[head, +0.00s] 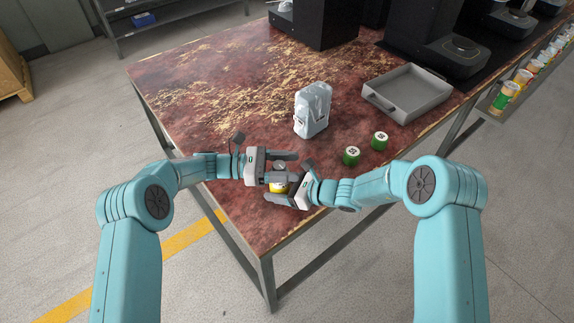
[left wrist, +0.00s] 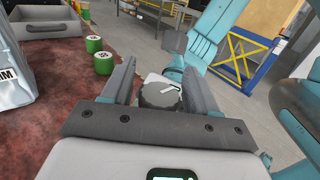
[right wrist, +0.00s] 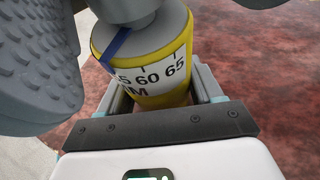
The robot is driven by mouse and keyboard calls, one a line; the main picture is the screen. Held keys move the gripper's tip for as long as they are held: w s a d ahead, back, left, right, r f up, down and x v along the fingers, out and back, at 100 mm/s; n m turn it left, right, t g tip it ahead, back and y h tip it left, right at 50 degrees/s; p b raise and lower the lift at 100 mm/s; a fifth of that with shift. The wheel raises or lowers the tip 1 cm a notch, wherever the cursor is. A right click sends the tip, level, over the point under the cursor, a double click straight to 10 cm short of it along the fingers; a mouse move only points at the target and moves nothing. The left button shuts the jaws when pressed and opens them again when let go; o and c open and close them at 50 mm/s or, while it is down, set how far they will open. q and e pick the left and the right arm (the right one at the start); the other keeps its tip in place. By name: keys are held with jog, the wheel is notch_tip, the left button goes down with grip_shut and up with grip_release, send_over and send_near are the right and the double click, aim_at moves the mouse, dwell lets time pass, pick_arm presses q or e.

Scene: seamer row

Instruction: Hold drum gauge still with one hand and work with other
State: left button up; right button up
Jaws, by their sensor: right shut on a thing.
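The drum gauge (head: 278,187) has a yellow body with a numbered white band, which shows 60 and 65 in the right wrist view (right wrist: 150,78). A blue pointer line lies across its grey upper part. My right gripper (head: 284,186) is shut on the yellow body, low over the table's near part. A grey round knob (left wrist: 160,94) with a pale mark tops the gauge. My left gripper (head: 287,166) is open, with one finger on each side of the knob. In the left wrist view a gap shows beside the left finger; contact at the right finger is unclear.
A silver bag (head: 313,110) stands behind the grippers on the worn red table (head: 180,90). Two green cans with white tops (head: 351,156) (head: 379,140) stand to the right. A grey tray (head: 408,95) and dark machines (head: 450,45) are farther back.

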pick_arm(q)
jog(key=a, duration=1.2)
jog(key=shift+w, duration=0.3)
pick_arm(e)
jog(key=o, duration=1.2)
jog(key=shift+d, duration=0.1)
